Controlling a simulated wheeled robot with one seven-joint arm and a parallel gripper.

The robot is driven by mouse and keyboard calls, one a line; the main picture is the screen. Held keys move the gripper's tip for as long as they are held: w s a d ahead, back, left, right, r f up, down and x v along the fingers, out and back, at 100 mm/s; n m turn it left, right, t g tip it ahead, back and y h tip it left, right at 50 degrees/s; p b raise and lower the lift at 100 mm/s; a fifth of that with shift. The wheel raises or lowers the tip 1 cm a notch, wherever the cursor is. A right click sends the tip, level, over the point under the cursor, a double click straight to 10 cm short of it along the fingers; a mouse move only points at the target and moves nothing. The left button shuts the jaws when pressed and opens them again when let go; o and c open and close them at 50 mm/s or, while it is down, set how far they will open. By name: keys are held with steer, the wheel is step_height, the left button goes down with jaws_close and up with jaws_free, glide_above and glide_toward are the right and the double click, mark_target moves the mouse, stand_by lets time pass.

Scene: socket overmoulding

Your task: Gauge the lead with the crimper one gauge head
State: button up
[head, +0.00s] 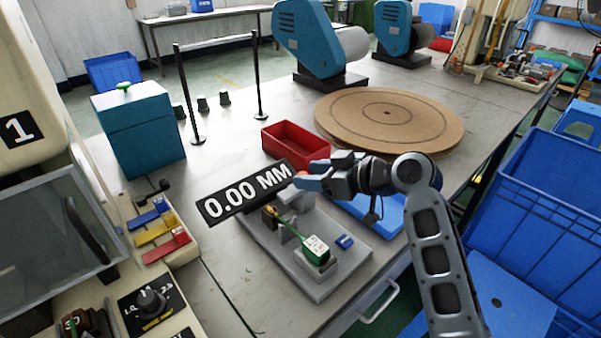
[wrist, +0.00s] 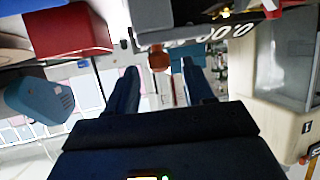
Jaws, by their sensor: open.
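The gauge stands on a grey base (head: 345,278) on the bench, with a black display sign (head: 245,193) reading 0.00 MM above it. A thin green lead (head: 291,228) lies across the gauge. Its near end meets a green block with a white label (head: 316,247); the far end is partly hidden below the sign. My gripper (head: 306,175) is open beside the sign's right end. In the wrist view, an orange-brown knob (wrist: 158,58) shows between the open fingers (wrist: 160,68); I cannot tell whether they touch it.
A blue tray (head: 383,213) lies under my arm, and a red bin (head: 291,142) stands behind. A round wooden turntable (head: 388,112) is farther back. Machine 1 (head: 25,120) stands left, with coloured levers (head: 160,232) nearby. Large blue crates (head: 535,200) stand at right.

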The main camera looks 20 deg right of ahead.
mark_target(302, 173)
steer(key=shift+x, duration=1.55)
jaws_close()
